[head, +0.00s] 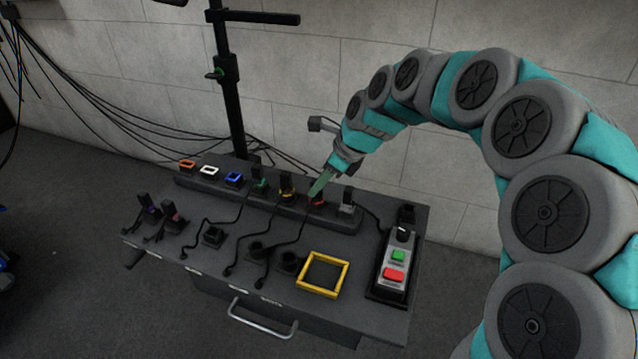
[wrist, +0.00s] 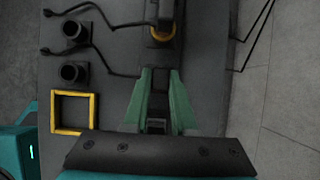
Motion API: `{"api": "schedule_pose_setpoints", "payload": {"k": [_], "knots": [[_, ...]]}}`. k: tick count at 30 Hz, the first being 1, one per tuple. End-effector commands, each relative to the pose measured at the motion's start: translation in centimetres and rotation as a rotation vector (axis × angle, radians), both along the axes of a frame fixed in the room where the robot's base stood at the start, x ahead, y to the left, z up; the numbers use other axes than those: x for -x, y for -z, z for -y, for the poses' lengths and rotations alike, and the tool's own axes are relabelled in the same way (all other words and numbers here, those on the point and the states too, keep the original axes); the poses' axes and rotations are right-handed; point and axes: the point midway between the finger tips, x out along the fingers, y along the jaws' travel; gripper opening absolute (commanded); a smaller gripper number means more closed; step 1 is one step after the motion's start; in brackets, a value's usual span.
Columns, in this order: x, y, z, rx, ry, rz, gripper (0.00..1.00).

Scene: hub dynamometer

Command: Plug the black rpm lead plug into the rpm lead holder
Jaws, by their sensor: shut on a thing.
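My gripper (head: 318,189) is shut on a black plug (head: 317,200) at the red-ringed socket in the back row of the bench. In the wrist view my gripper (wrist: 160,73) has its green fingers on both sides of this dark plug (wrist: 159,82), which they mostly hide. I cannot tell whether it is fully seated. Black round holders stand in front: a left one (head: 213,236), a middle one (head: 256,250) and a right one (head: 289,262). Their labels are too small to read, so I cannot tell which is the rpm lead holder.
Plugs stand at the green (head: 260,181) and yellow (head: 287,188) sockets and a grey one (head: 347,202). Orange, white and blue sockets at the left are empty. A yellow frame (head: 322,275) and a button box (head: 394,268) are at right. Black leads cross the bench.

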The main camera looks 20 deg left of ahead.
Motion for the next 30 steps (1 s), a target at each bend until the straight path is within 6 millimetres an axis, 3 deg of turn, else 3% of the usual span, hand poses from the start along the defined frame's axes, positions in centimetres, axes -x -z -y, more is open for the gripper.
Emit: {"api": "schedule_pose_setpoints", "payload": {"k": [17, 30], "knots": [[0.0, 0.0, 0.0, 0.000, 0.000, 0.000, 0.00], [0.0, -1.5, 0.1, 0.000, 0.000, 0.001, 0.00]]}}
